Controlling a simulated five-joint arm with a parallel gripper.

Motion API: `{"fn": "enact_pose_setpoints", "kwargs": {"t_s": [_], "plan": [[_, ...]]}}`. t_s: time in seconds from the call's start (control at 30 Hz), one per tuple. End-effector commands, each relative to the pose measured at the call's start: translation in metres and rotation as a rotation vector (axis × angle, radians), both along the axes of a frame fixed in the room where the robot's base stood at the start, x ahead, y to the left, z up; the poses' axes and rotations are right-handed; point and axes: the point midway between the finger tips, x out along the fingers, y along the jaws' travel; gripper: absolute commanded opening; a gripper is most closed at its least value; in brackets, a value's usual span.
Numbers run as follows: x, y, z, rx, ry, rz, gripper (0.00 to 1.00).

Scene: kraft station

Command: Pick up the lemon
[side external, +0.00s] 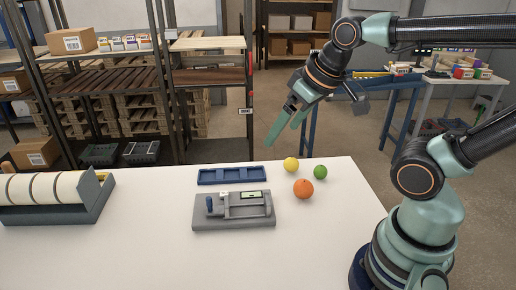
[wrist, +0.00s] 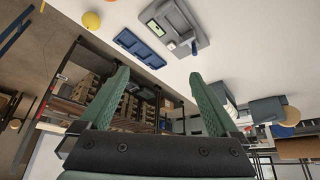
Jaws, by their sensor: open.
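The yellow lemon (side external: 291,164) lies on the white table near its back edge. It also shows in the wrist view (wrist: 91,20) at the top left, partly near the table's edge. My gripper (side external: 282,125) is above and behind the lemon in the side view, raised clear of the table, with its green fingers pointing down and to the left. In the wrist view my gripper (wrist: 163,92) shows its two fingers wide apart with nothing between them.
An orange (side external: 303,188) and a green lime (side external: 320,172) lie close to the lemon. A blue tray (side external: 231,182) and a grey device (side external: 234,223) stand to its left. A roll holder (side external: 88,205) sits at the far left. The table front is clear.

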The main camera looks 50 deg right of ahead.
Motion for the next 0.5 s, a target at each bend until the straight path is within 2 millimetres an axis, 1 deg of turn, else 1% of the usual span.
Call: {"fn": "enact_pose_setpoints", "kwargs": {"t_s": [0.17,0.27,0.37,0.5], "plan": [[0.008,-0.008,0.0,0.017,0.028,-0.057,0.97],[0.02,-0.021,-0.002,0.044,0.072,-0.151,0.97],[0.036,-0.039,-0.007,0.079,0.126,-0.28,0.97],[0.058,-0.069,-0.019,0.129,0.196,-0.464,0.97]]}}
